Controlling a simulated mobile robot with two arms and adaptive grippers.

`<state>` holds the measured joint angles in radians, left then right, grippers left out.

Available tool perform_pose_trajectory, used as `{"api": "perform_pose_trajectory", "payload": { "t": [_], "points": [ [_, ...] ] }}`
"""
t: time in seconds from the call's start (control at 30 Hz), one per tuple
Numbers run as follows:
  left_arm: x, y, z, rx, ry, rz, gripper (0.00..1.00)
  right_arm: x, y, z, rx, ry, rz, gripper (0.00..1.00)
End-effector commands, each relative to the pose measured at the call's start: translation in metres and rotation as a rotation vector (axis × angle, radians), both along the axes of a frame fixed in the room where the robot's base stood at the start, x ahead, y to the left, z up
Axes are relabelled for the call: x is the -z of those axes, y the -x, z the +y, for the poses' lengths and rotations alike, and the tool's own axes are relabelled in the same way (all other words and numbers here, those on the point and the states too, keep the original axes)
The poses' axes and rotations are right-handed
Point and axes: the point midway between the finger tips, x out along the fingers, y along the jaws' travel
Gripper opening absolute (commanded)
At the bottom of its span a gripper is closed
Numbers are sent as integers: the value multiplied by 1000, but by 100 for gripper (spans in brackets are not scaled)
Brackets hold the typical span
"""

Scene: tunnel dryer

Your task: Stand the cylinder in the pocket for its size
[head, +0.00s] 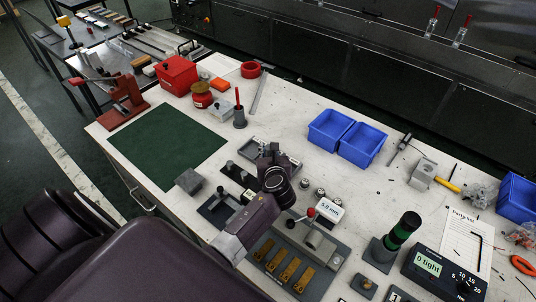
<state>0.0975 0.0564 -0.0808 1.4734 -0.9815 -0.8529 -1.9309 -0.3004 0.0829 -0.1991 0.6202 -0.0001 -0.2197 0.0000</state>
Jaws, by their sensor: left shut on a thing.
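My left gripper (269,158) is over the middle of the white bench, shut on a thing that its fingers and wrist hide. I cannot make out the held thing's shape or tilt. A grey tray (254,145) lies just beyond and partly behind the gripper. A dark tray (213,214) lies to the left of my wrist, with a dark block with short upright posts (236,173) above it. Small metal cylinders (305,183) stand to the right of the gripper, near a white label reading 5.8 mm (329,209). Which pocket fits is not readable. My right gripper is not in view.
A grey fixture with brass strips (291,269) and a red-knobbed lever is in front. A green-black stack light (403,231) and a display reading "0 tight" (428,264) stand at the right. Two blue bins (329,130) stand behind. The green mat (165,148) is mostly clear.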

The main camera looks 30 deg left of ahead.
Motion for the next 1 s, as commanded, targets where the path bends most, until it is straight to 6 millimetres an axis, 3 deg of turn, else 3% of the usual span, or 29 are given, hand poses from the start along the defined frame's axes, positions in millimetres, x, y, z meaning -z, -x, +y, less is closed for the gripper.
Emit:
{"api": "perform_pose_trajectory", "payload": {
  "t": [0.03,0.13,0.57,0.6,0.7,1.0],
  "points": [
    [12,0,0,-1,-1,3,0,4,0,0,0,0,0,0],
    [22,0,0,-1,0,1,0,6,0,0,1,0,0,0],
    [28,0,0,0,-1,0,0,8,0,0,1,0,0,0],
    [28,0,0,-1,0,1,21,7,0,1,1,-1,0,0],
    [28,0,0,-1,0,1,32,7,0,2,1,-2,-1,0],
    [27,0,0,-1,0,0,34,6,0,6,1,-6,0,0]
  ]
}}
